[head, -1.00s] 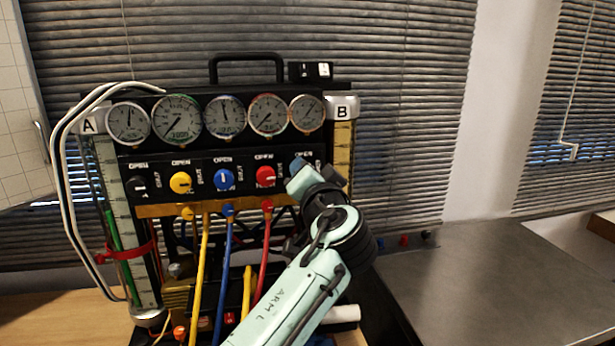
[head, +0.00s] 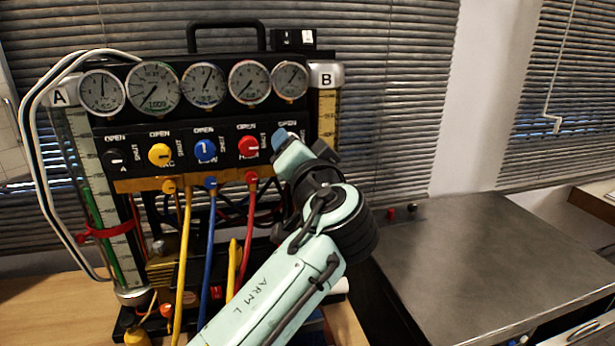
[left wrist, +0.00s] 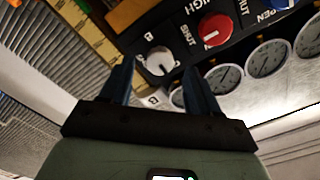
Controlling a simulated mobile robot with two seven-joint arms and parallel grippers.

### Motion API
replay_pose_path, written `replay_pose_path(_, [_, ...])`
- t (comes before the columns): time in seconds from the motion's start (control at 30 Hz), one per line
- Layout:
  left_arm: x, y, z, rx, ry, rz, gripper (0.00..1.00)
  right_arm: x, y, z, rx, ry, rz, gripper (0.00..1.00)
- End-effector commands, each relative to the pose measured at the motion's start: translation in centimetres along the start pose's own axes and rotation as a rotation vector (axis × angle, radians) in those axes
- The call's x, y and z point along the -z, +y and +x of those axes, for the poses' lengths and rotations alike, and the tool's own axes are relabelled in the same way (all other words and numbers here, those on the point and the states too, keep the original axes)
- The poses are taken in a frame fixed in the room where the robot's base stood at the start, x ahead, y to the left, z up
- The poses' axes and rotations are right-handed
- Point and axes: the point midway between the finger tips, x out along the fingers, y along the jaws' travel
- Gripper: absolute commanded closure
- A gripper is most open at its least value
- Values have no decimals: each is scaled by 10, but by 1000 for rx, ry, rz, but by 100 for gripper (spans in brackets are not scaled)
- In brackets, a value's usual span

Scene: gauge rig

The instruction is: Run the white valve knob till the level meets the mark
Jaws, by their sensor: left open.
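The white valve knob (left wrist: 160,62) shows in the left wrist view, on the black panel below the word SHUT. My left gripper (left wrist: 157,78) is open, with one dark blue finger on each side of the knob; I cannot tell whether they touch it. In the head view my left gripper (head: 285,140) covers the right end of the knob row and hides the white knob. Tube A (head: 80,150) stands at the left with a green strip inside and a red band (head: 110,231) around it. Tube B (head: 327,115) has a yellow scale; its lower part is hidden. My right gripper is not in view.
Yellow (head: 160,154), blue (head: 205,151) and red (head: 248,146) knobs sit left of my gripper, close under a row of several gauges. Coloured hoses hang below. A grey worktop (head: 480,260) at the right is mostly clear.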

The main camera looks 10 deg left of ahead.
Motion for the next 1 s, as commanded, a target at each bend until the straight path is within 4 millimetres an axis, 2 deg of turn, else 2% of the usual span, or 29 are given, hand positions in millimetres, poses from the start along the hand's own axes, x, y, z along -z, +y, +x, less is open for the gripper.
replay_pose_path(0.03, [-1,3,-13,-6,5,-3,39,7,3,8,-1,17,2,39])
replay_pose_path(0.2, [-1,2,-52,-5,4,-1,39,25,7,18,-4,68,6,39])
replay_pose_path(0.4, [0,1,-83,-3,1,-1,39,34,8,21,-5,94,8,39])
replay_pose_path(0.6, [0,0,-95,0,-1,0,39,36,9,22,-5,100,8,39])
replay_pose_path(1.0, [0,0,-95,0,-1,0,39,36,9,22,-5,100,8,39])
